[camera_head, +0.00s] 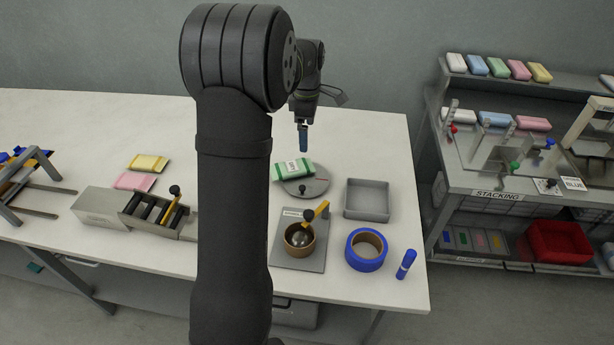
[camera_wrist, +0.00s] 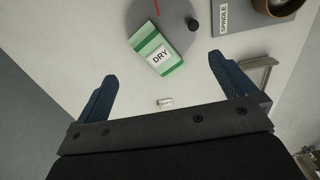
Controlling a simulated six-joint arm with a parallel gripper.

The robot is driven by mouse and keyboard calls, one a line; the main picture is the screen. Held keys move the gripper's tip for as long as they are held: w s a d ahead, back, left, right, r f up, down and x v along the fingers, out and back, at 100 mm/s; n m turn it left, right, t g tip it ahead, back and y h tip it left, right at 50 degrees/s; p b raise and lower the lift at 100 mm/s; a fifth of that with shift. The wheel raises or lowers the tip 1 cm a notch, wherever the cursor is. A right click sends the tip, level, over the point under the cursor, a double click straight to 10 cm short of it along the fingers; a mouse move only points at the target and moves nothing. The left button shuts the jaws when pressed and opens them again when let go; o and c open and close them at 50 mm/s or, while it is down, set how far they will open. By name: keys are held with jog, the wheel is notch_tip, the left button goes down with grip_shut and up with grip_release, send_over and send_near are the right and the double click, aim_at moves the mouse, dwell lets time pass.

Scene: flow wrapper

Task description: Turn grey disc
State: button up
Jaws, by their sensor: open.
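The grey disc (camera_head: 318,186) lies flat on the white table, right of my arm in the head view. It also shows at the top of the wrist view (camera_wrist: 180,30), with a red line and a dark knob (camera_wrist: 192,24) near its edge. A green and white packet (camera_head: 294,170) labelled "DRY" rests on the disc; it shows in the wrist view (camera_wrist: 157,52) too. My gripper (camera_wrist: 162,88) has its two blue fingers wide apart with nothing between them. In the head view my gripper (camera_head: 303,139) hangs above the table, behind the disc and apart from it.
A spindle plate (camera_head: 284,258) with a brown cup stands in front of the disc. A grey tray (camera_head: 368,200), blue tape roll (camera_head: 366,250) and blue marker (camera_head: 406,264) are to the right. A slotted box (camera_head: 110,207) and packets are left. The table's back is clear.

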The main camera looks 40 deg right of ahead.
jog(key=shift+r, duration=0.8)
